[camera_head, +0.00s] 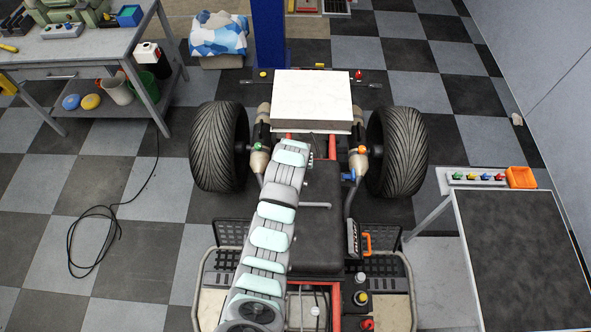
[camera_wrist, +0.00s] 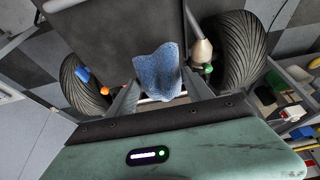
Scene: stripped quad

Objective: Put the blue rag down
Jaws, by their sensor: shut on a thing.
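The blue rag (camera_wrist: 158,70) hangs between the two fingers of my gripper (camera_wrist: 158,88) in the wrist view. My gripper is shut on it. The rag is bunched, with its wider end away from the palm. It appears over the stripped quad, between the two black rear tyres (camera_head: 219,147) (camera_head: 397,152). Whether it touches the quad cannot be told. In the head view my arm reaches up over the quad beside its black seat (camera_head: 322,210); the rag and fingers cannot be made out there.
A white-topped box (camera_head: 312,98) stands at the quad's rear. A grey workbench (camera_head: 75,48) with tools is at upper left. A blue-and-white bundle (camera_head: 218,36) sits at the back. A black cable (camera_head: 110,215) lies on the checkered floor.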

